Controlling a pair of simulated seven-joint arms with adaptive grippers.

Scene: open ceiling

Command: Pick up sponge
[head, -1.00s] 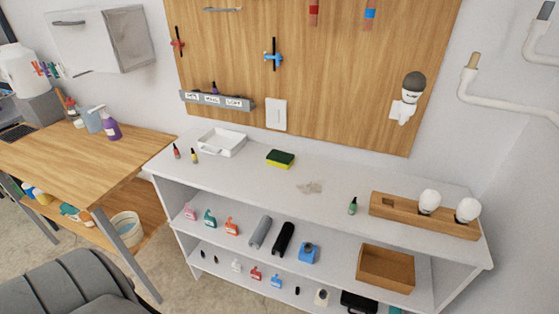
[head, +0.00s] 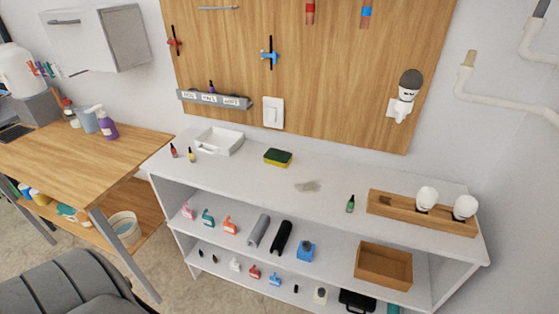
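The sponge (head: 278,157) is a small block with a yellow face and a dark green face. It lies on the top of the white shelf unit (head: 240,183), behind the middle and close to the wooden wall panel. Nothing touches it. Neither of my grippers shows in the head view.
A white tray (head: 220,141) stands left of the sponge, with small red and yellow bottles near it. A brownish stain (head: 308,186), a green bottle (head: 350,204) and a wooden holder (head: 420,212) with white bulbs are to the right. A wooden table (head: 80,165) and a grey chair (head: 75,275) are at left.

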